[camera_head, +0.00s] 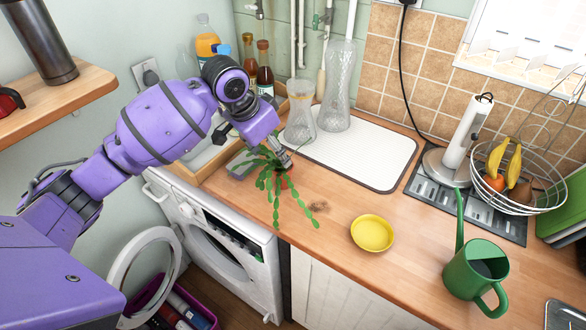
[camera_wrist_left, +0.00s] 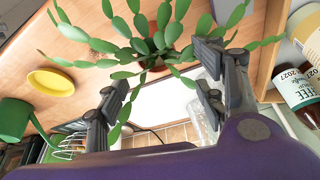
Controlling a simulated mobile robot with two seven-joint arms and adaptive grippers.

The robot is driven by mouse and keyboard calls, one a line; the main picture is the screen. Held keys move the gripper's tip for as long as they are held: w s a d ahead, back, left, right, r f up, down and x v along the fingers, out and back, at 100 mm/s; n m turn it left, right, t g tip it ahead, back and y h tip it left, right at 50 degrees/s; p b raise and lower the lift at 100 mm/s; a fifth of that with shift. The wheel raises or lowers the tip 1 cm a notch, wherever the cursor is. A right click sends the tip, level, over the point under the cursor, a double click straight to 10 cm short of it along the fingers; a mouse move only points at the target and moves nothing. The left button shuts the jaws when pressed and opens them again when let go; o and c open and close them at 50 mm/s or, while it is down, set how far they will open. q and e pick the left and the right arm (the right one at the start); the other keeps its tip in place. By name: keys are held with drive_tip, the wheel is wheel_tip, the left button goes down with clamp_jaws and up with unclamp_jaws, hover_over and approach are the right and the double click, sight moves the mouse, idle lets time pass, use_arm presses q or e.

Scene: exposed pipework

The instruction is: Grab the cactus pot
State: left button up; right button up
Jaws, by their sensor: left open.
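The cactus (camera_head: 277,184) has long green leaf segments and stands on the wooden counter at its left end, near the front edge. In the left wrist view the cactus (camera_wrist_left: 140,45) fills the upper middle, and a bit of its reddish-brown pot (camera_wrist_left: 152,66) shows beneath the leaves. My left gripper (camera_head: 284,158) is over the cactus in the head view, covering part of it. In the left wrist view the left gripper (camera_wrist_left: 160,88) is open, with its fingers apart on either side of the plant. Much of the pot is hidden by leaves. My right gripper is not in view.
A yellow bowl (camera_head: 372,233) and a green watering can (camera_head: 476,267) stand to the right. Glass vases (camera_head: 338,88) stand on a white mat (camera_head: 377,150) behind. Bottles (camera_head: 264,70) crowd the back left corner. A washing machine (camera_head: 215,240) sits below the counter.

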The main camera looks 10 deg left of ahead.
sight(282, 166)
use_arm(q)
wheel_tip(282, 166, down, 2)
drive_tip(key=shift+w+d+f, duration=0.1)
drive_tip(key=shift+d+f, duration=0.05)
drive_tip(key=shift+f, duration=0.1)
drive_tip(key=x, duration=0.5)
drive_tip(key=shift+d, duration=0.25)
drive_tip(key=shift+r, duration=0.1)
drive_tip(key=c, duration=1.4)
drive_tip(key=shift+r, duration=0.1)
drive_tip(key=shift+c, duration=0.2)
